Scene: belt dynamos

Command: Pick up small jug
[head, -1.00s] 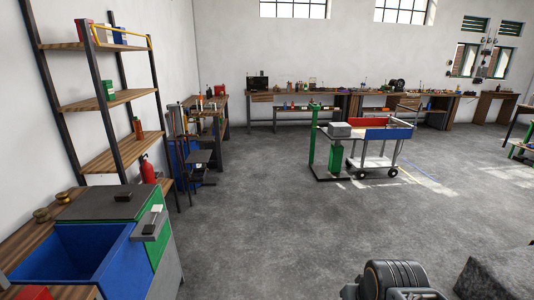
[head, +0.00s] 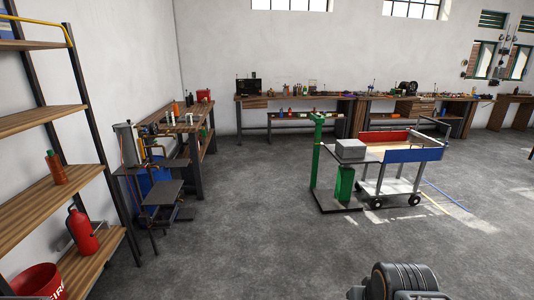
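I cannot make out a small jug for certain in the head view. Several small items stand on the long wooden workbench (head: 350,97) along the back wall, too small to tell apart.
A wooden shelf (head: 55,195) with a red extinguisher (head: 82,231) stands at the left. Beyond it are a stand with grey plates (head: 166,190) and a side bench (head: 190,120). A green-posted scale (head: 318,160) and a cart (head: 405,165) stand mid-room. Grey floor between is clear.

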